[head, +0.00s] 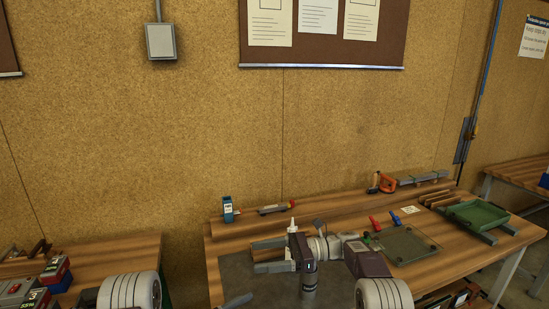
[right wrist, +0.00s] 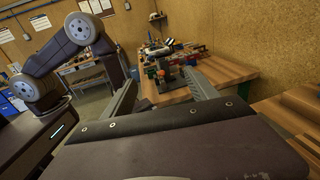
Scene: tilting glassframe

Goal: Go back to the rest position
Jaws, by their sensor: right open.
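My right gripper (head: 262,255) is above the dark mat (head: 235,275) on the workbench, with its fingers pointing left in the head view. The fingers are apart and nothing shows between them. In the right wrist view the gripper (right wrist: 160,92) also has its two fingers spread with an empty gap. A glass plate (head: 410,246) lies on the bench to the right of my right arm. A white nozzle tip (head: 292,229) shows just behind the gripper; what is below it is hidden.
A green tray (head: 478,215) stands at the bench's right. Red (head: 375,224) and blue (head: 395,218) clamps lie behind the plate. A blue bottle (head: 228,210), an orange-handled tool (head: 386,183) and a grey bar (head: 422,178) are at the back. A second bench (head: 95,258) is left.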

